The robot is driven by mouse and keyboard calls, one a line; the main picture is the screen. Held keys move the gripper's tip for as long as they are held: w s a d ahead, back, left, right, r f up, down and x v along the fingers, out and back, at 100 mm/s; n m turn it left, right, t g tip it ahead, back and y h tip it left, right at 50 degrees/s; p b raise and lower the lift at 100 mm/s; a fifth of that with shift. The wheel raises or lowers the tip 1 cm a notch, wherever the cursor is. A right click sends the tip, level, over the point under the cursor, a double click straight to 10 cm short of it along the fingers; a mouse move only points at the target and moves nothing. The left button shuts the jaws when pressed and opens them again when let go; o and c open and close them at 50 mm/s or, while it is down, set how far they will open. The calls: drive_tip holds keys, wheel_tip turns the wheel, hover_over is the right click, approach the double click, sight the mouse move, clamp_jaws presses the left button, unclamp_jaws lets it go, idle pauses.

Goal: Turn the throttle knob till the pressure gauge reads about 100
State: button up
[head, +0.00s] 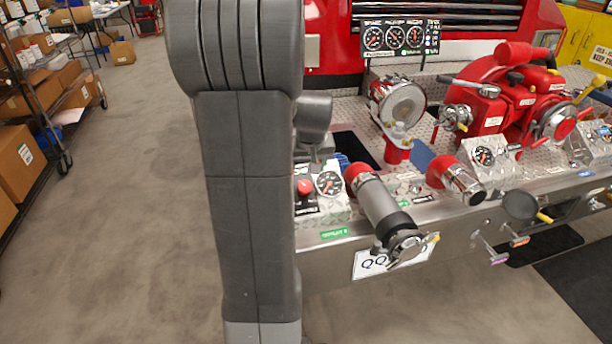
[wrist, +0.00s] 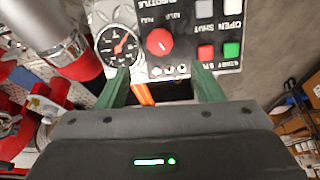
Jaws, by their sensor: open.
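The red round throttle knob (wrist: 160,41) is on a dark panel with white lettering in the wrist view. It also shows in the head view (head: 304,186), beside my arm. A round black-faced gauge (wrist: 118,45) with a reddish needle sits left of the knob; its numbers are too small to read. It also shows in the head view (head: 329,184). My gripper (wrist: 162,72) is open, its two green fingers apart and empty. The knob lies beyond the fingertips, between their lines, with no contact visible. In the head view my arm hides most of the gripper.
Several more gauges are on an upper panel (head: 400,38). Open concrete floor (head: 120,200) lies left of my arm.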

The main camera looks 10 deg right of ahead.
sight(305, 185)
drive_tip(key=shift+v, duration=1.35)
drive_tip(key=x, duration=1.3)
drive_tip(key=shift+w+f+p, duration=0.1)
drive_tip(key=shift+f+p, duration=0.25)
drive_tip(key=shift+f, duration=0.05)
